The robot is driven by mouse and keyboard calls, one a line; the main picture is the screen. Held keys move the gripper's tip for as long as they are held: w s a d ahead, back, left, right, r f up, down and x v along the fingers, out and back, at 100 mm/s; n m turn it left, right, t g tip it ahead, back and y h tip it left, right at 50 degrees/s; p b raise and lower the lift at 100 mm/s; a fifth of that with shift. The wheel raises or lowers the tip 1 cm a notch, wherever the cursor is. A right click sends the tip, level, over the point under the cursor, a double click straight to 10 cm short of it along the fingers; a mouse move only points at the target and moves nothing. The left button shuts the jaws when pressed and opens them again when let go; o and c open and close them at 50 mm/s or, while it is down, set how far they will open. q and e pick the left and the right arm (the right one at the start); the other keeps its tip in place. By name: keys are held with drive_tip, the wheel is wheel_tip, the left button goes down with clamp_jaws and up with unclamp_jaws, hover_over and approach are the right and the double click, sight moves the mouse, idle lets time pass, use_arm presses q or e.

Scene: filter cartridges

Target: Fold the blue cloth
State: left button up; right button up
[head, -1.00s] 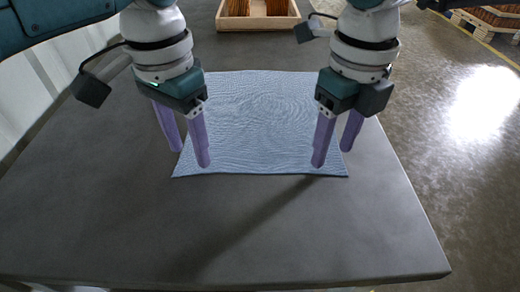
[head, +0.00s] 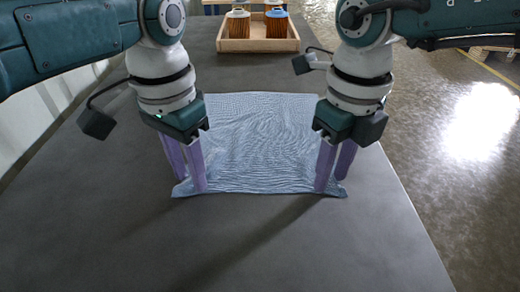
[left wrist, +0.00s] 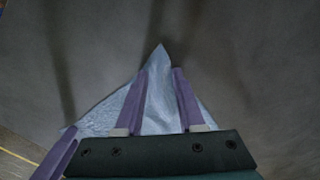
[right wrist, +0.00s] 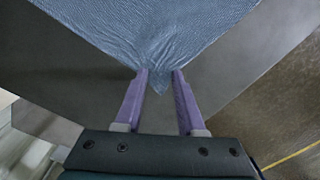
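The blue cloth (head: 262,135) lies spread on the grey table, its near edge puckered between the two near corners. In the right wrist view creases in the cloth (right wrist: 150,30) run together between the fingertips (right wrist: 160,72), and a small tip shows between the fingers.
The grey table (head: 270,245) is clear in front of the cloth. Beyond the cloth a wooden tray (head: 258,46) holds a white-topped cartridge (head: 238,24) and a blue-topped cartridge (head: 276,24). The table's right edge drops to a shiny floor (head: 470,190).

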use_arm(q)
clamp_jaws()
use_arm(e)
clamp_jaws()
use_arm(q)
drive_tip(key=shift+a, duration=0.1)
use_arm(e)
drive_tip(key=shift+d, duration=0.1)
idle(0.3)
drive_tip(key=shift+r, duration=0.1)
